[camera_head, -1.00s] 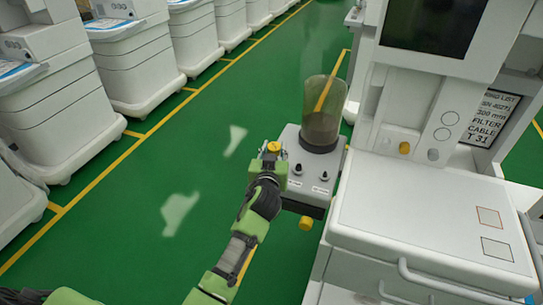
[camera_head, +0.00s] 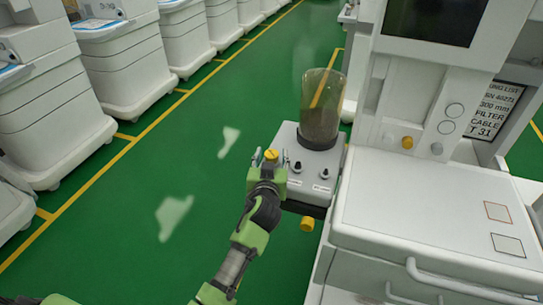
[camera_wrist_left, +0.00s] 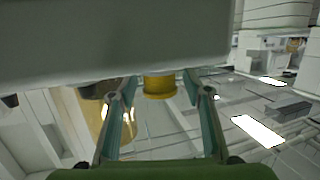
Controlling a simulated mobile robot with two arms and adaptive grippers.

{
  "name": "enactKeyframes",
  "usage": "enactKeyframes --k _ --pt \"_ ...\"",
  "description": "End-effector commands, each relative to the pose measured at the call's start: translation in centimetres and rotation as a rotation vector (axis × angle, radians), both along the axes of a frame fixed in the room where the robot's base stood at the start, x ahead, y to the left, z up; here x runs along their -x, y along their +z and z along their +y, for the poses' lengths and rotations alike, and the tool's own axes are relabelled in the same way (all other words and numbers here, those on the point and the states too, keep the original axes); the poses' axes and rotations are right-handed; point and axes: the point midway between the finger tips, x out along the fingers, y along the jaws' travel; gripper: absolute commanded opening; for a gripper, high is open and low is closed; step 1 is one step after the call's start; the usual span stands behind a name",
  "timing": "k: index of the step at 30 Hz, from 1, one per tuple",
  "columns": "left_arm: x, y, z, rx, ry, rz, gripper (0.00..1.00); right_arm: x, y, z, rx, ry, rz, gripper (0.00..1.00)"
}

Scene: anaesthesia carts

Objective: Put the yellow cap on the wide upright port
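The yellow cap (camera_head: 271,155) is at the left front corner of the grey box's top in the head view. In the left wrist view, which looks upside down, the cap (camera_wrist_left: 160,87) is upright against the edge of the grey box (camera_wrist_left: 60,45). The wide upright port cannot be seen; the cap and gripper cover that spot. My left gripper (camera_head: 271,162) is around the cap. Its fingers (camera_wrist_left: 160,88) are spread, one on each side, with a gap to the cap. My right gripper is not in view.
A smoky clear canister (camera_head: 320,110) stands on the grey box (camera_head: 309,182), behind two black knobs. A yellow fitting (camera_head: 307,225) hangs under the box. The white cart (camera_head: 430,215) is close on the right. Green floor to the left is clear.

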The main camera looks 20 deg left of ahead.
Motion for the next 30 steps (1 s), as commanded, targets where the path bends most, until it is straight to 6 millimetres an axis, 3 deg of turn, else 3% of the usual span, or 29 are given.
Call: enactKeyframes --k 9,24,30 --pt "0.0 0.9 0.0 -0.002 0.000 -0.002 0.45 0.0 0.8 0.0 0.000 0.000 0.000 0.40" --pt "8.6 2.1 -1.9 0.002 0.000 0.002 0.45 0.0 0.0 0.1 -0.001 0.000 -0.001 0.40" --pt "10.8 2.7 -2.5 0.001 -0.001 -0.001 0.45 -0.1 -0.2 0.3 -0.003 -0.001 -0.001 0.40"
